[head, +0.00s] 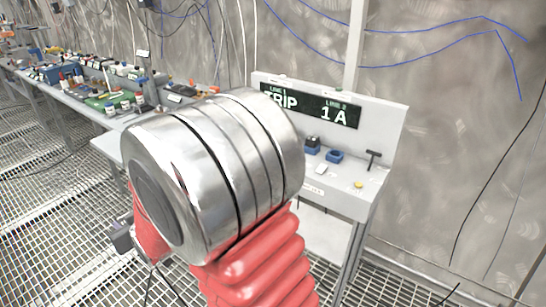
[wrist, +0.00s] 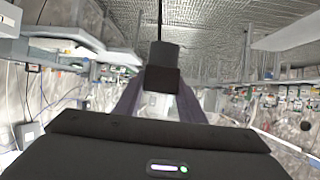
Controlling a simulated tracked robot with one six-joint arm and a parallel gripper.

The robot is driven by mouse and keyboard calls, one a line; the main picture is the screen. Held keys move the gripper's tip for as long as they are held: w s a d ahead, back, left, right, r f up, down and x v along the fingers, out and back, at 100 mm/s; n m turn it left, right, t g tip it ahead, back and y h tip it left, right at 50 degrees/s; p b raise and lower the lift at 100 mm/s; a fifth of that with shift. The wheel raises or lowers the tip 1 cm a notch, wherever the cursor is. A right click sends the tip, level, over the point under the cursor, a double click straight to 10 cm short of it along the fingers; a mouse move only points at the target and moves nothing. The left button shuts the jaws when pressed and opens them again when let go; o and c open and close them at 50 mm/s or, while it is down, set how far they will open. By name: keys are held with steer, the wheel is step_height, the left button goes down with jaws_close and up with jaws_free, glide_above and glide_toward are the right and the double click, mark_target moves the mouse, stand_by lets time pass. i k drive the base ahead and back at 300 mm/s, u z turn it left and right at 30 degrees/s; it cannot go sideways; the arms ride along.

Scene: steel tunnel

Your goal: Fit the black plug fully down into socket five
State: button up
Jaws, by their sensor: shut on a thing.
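In the wrist view my gripper (wrist: 160,88) is shut on the black plug (wrist: 162,56), a dark block held between the two fingertips. A thin dark cable runs up from the plug. No socket shows near the plug, and the plug stands clear of any surface I can make out. In the head view my own silver and red arm hides the gripper and the plug. Two small blue blocks (head: 334,156) sit on the white bench, one with a dark thing on top. I cannot tell which thing is socket five.
A long cluttered bench (head: 85,98) runs along the left wall. The grated floor (head: 48,190) is open at lower left.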

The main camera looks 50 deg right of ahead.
mark_target(332, 159)
steer(key=z, duration=0.8)
steer(key=i, duration=1)
steer(key=z, duration=0.05)
